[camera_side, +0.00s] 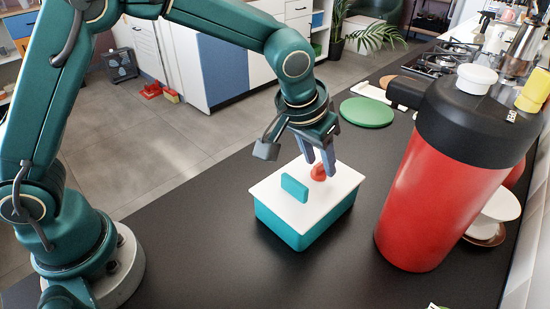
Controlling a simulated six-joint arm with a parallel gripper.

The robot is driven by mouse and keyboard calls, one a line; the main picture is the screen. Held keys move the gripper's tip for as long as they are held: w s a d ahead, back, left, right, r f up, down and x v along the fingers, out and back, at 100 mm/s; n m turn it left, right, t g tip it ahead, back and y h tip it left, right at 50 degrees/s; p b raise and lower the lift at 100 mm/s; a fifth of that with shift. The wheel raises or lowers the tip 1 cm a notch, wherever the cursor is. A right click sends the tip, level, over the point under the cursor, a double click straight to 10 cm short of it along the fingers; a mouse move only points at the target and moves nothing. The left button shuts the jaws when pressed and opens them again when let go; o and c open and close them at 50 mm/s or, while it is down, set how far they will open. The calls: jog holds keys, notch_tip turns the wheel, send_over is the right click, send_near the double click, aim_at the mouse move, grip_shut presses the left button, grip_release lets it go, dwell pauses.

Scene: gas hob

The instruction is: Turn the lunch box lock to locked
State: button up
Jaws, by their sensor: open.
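The lunch box (291,229) stands on the dark counter, a teal tub with a white lid (268,196). An upright teal tab (295,188) stands on the left part of the lid. A small red knob (319,172), which looks like the lock, sits on the lid towards the back right. My gripper (318,168) points down over the lid with its fingers apart, right at the red knob. One finger partly covers the knob, so I cannot tell whether they touch. No lock marking is readable.
A large red canister (425,205) with a black top stands close on the right. A green round board (366,112) lies behind the box, and the gas hob (437,60) is farther back. The counter left of and in front of the box is clear.

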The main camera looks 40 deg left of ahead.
grip_shut()
